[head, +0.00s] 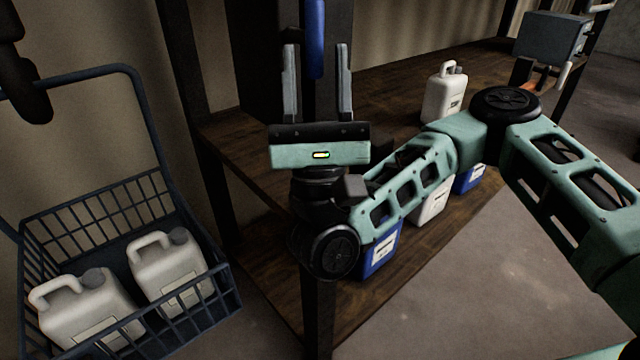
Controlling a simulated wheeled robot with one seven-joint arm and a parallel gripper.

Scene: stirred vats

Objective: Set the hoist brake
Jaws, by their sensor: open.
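My gripper (316,55) points up the picture, with its two grey fingers apart. A blue upright bar (315,28) comes down from the top edge and shows between the fingers, with a gap on each side. I cannot tell whether it is the brake's handle or how deep it lies between the fingers. Its upper end is out of view. A dark post or panel stands behind it. No part is clearly marked as the hoist brake.
A dark wire basket (122,222) at the left holds two white jugs (165,262). Wooden shelves (400,85) carry a white jug (445,95) above and blue and white containers (382,250) below, partly behind my arm. Bare floor lies at the lower right.

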